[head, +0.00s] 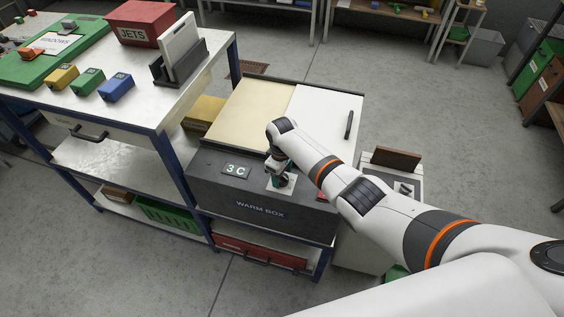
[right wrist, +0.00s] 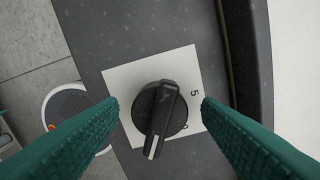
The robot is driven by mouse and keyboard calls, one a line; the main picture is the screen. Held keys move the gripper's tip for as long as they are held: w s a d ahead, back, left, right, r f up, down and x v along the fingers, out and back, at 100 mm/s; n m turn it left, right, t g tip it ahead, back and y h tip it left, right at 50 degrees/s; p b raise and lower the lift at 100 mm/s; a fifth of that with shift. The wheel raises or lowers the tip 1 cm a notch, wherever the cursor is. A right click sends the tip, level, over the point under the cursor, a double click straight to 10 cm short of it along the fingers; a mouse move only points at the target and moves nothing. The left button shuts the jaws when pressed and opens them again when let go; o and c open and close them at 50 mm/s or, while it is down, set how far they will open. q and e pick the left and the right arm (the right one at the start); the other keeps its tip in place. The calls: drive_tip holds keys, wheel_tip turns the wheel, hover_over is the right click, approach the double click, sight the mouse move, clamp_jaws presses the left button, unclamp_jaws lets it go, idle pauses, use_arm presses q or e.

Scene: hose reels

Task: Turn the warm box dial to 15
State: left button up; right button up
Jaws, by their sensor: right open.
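The warm box (head: 212,188) is a dark grey chest with a "WARM BOX" label and a small display (head: 236,171) reading 3C. Its dial (right wrist: 160,112) is a black round knob with a raised grip bar on a white plate (right wrist: 122,80), seen in the right wrist view. The white pointer line is at the bar's lower end in that picture. A "5" and part of a "0" show at the plate's right; other marks are hidden. My right gripper (head: 280,178) is over the dial; its teal fingers (right wrist: 160,104) are open on either side of the knob, apart from it.
The warm box has a cream and white top (head: 265,112) with a black handle. A steel workbench (head: 130,100) at the left holds coloured blocks, a green tray and a red JETS box (head: 145,25). A white cabinet (head: 365,235) stands right of the box.

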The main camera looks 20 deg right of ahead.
wheel_tip(320, 180, up, 11)
idle(0.4)
drive_tip(key=shift+s, duration=0.1)
